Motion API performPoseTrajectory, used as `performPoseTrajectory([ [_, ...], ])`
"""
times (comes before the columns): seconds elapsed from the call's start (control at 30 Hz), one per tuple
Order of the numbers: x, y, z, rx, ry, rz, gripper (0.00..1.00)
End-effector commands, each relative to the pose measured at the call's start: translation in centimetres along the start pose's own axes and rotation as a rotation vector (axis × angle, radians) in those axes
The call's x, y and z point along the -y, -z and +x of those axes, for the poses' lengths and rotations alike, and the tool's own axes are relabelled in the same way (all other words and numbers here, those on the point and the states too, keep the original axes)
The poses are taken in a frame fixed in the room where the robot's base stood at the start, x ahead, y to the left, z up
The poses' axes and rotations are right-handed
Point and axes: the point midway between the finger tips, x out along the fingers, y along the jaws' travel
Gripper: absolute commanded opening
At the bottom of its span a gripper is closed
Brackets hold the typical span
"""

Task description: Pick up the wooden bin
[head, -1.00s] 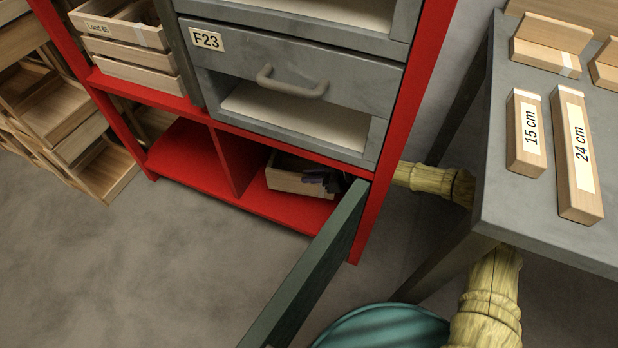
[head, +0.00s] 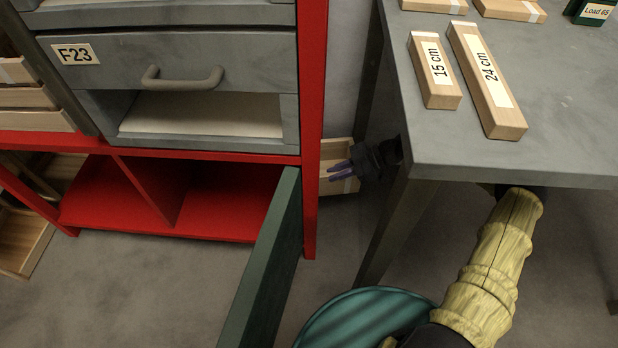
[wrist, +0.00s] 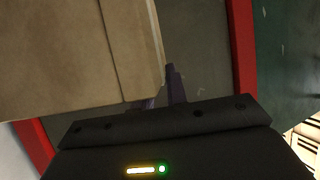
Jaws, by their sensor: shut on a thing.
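The wooden bin (head: 335,153) shows in the head view just right of the red cabinet post, which hides its left part. It is a small pale wooden box. My gripper (head: 342,170) is shut on the bin's right side, with its purple fingers at the wall. In the wrist view the bin (wrist: 70,60) fills the upper left, and my gripper (wrist: 162,92) has its fingers at the bin's lower right edge. I cannot tell how high the bin is above the floor.
The red cabinet (head: 312,130) stands left of the bin, with its lower compartments empty where visible. A dark green panel (head: 262,265) juts out in front of it. The grey table (head: 560,110) carries wooden blocks and stands close on the right. Floor shows at lower left.

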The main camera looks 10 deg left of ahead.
Motion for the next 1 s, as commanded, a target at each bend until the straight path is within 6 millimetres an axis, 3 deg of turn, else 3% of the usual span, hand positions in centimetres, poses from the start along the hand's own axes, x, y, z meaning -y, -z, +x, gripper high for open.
performPoseTrajectory([
  [0.3,-0.1,-4.2,-8.1,0.001,-0.006,-0.001,0.00],
  [0.5,-0.1,-6.3,-12.5,0.000,-0.006,-0.001,0.00],
  [0.7,-0.1,-7.3,-14.9,0.000,-0.002,-0.002,0.00],
  [1.0,0.0,-7.3,-15.5,-0.002,-0.001,-0.002,0.00],
])
